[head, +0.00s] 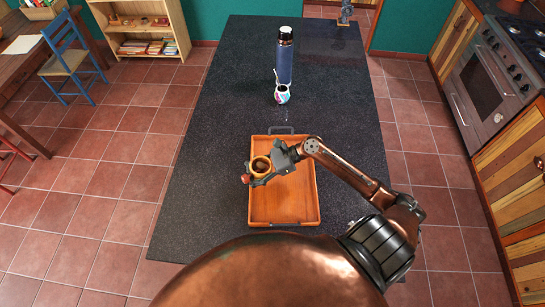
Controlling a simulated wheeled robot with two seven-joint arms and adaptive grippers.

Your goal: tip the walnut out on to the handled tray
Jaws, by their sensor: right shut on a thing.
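The handled tray (297,207) is an orange-brown wooden tray with raised sides, lying on the dark counter. A dark handle shows at its far end. My right gripper (262,178) is shut on a small round wooden cup (261,162) over the tray's far left part. The cup's open mouth faces up toward the camera, and its inside is dark brown. I cannot make out a separate walnut inside it. The visible tray floor looks bare; the part under my gripper and arm is hidden. My left gripper is not in view.
A tall dark blue bottle (284,58) stands on the counter (225,130) beyond the tray. A colourful patterned cup (282,94) with a straw stands just in front of it. A small grey figure (346,12) is at the far right end. The counter left of the tray is clear.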

